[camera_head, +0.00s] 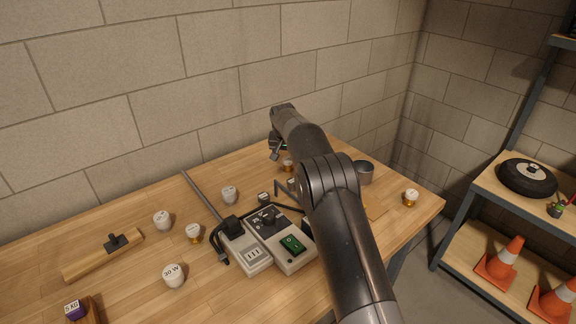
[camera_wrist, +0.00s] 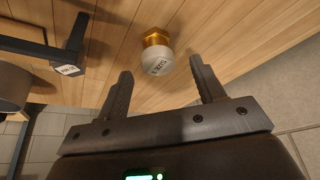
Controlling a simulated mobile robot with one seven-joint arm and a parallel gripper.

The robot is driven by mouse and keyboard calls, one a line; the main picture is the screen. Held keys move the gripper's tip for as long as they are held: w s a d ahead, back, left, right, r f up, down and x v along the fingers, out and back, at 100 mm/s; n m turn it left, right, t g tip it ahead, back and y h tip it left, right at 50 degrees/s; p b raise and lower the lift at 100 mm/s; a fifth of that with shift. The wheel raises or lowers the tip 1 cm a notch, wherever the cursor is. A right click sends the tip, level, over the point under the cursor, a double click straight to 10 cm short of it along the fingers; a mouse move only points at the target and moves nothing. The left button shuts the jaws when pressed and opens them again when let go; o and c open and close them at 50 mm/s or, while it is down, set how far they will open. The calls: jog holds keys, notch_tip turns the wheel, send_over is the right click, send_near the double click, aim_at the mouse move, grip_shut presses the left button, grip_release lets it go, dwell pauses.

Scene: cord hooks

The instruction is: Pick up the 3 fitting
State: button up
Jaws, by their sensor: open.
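In the wrist view, a fitting (camera_wrist: 157,58) with a white rounded cap and a gold base stands on the wooden table. Its small dark label appears upside down and I cannot read it surely. My gripper (camera_wrist: 161,67) is open and empty, with the fitting ahead between the fingertips, not clamped. In the head view my gripper (camera_head: 275,150) is at the back of the table, partly hidden by my arm. A gold-based fitting (camera_head: 288,165) is just beside it. I cannot read a 3 label on any fitting there; one white fitting (camera_head: 175,275) reads 30 W.
Other white-capped fittings (camera_head: 162,218) stand around the table, one (camera_head: 411,197) near the right edge. A power strip (camera_head: 245,252), a switch box (camera_head: 285,243) and a grey cup (camera_head: 364,173) are near my arm. A black hook (camera_wrist: 72,50) is left in the wrist view.

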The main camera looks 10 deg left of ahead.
aim_at(288, 159)
jog(key=x, duration=0.4)
jog(key=shift+d+f, duration=0.1)
jog(key=shift+d, duration=0.05)
jog(key=c, duration=1)
jog(key=shift+c, duration=0.5)
